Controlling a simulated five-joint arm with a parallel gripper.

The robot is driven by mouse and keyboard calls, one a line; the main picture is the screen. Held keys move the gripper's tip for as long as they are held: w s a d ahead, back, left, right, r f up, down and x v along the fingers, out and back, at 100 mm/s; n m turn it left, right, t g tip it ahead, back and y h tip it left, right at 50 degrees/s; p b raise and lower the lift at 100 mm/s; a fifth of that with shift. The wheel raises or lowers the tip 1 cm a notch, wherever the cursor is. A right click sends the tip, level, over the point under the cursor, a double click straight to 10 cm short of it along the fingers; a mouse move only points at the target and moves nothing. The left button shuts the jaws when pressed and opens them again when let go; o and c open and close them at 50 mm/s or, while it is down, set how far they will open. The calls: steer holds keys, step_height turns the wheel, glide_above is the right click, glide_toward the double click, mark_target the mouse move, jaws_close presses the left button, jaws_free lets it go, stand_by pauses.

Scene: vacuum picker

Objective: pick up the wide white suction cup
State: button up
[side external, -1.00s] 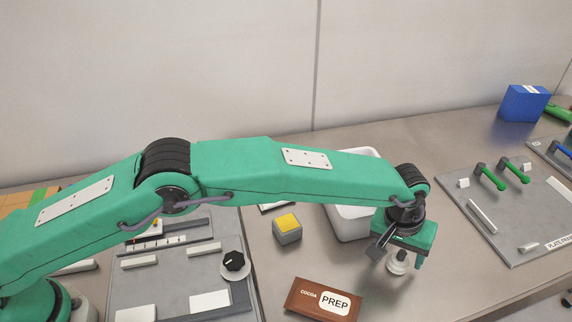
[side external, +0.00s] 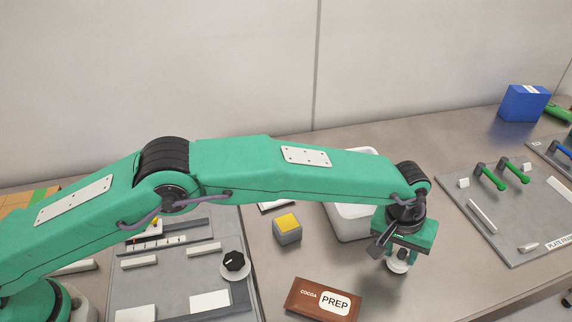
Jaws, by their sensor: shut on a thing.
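The white suction cup (side external: 397,267) is at the right of the bench, below my gripper (side external: 399,255). Its pale lower rim shows, while its upper part is hidden by the jaws. My gripper points down and is shut on the cup. The cup appears upright and at bench level; I cannot tell whether it touches the bench.
A white bin (side external: 346,219) stands just behind and left of my gripper. A grey block with a yellow top (side external: 287,229) and a brown cocoa packet (side external: 323,300) lie to the left. A grey board with green hooks (side external: 513,215) is at right.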

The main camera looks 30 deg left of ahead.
mark_target(405, 251)
steer(key=shift+v, duration=0.8)
steer(key=shift+s+d+r, duration=0.1)
steer(key=shift+d+r, duration=0.1)
steer(key=shift+r, duration=1)
steer(key=s+d+r, duration=0.2)
steer(key=s+r, duration=0.4)
steer(key=s, duration=0.5)
steer(key=shift+d+r, duration=0.15)
steer(key=shift+r, duration=0.15)
steer(key=shift+w, duration=0.1)
